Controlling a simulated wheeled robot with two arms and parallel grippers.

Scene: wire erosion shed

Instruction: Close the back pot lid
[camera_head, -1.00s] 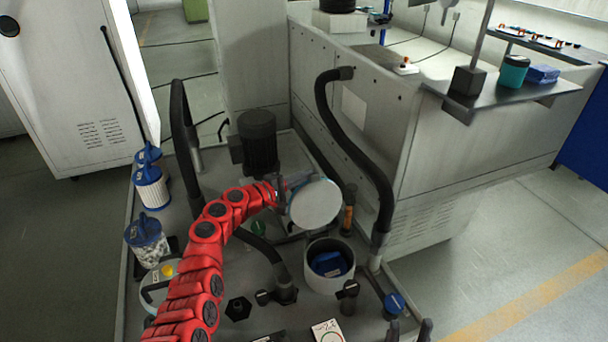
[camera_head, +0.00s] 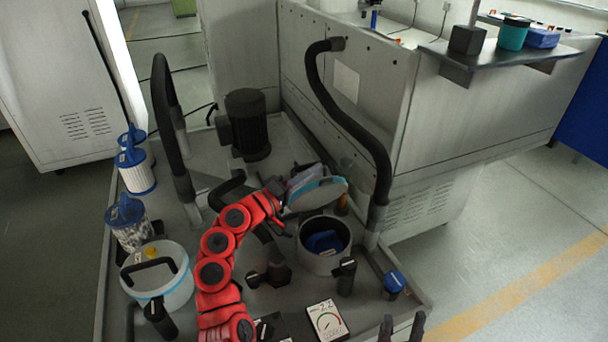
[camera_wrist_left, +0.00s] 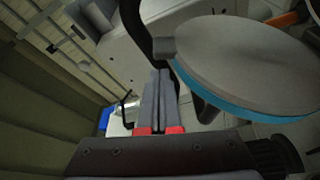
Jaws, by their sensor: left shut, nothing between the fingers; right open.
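The back pot (camera_head: 316,261) is a grey round pot that stands open at the middle of the bench, with a blue item (camera_head: 325,241) inside. Its round grey lid (camera_head: 322,192) with a blue rim is raised and tilted at the pot's far side. The lid also fills the upper right of the left wrist view (camera_wrist_left: 255,60). My left gripper (camera_head: 284,187) is shut and empty, close beside the lid's left edge; its fingertips are partly hidden, and I cannot tell if they touch the lid. My right gripper (camera_head: 402,327) is open and empty at the bottom edge.
A white pot with a black handle (camera_head: 178,296) stands at the left, near jars with blue lids (camera_head: 136,172). A black motor (camera_head: 248,125) and thick black hoses (camera_head: 357,118) stand behind.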

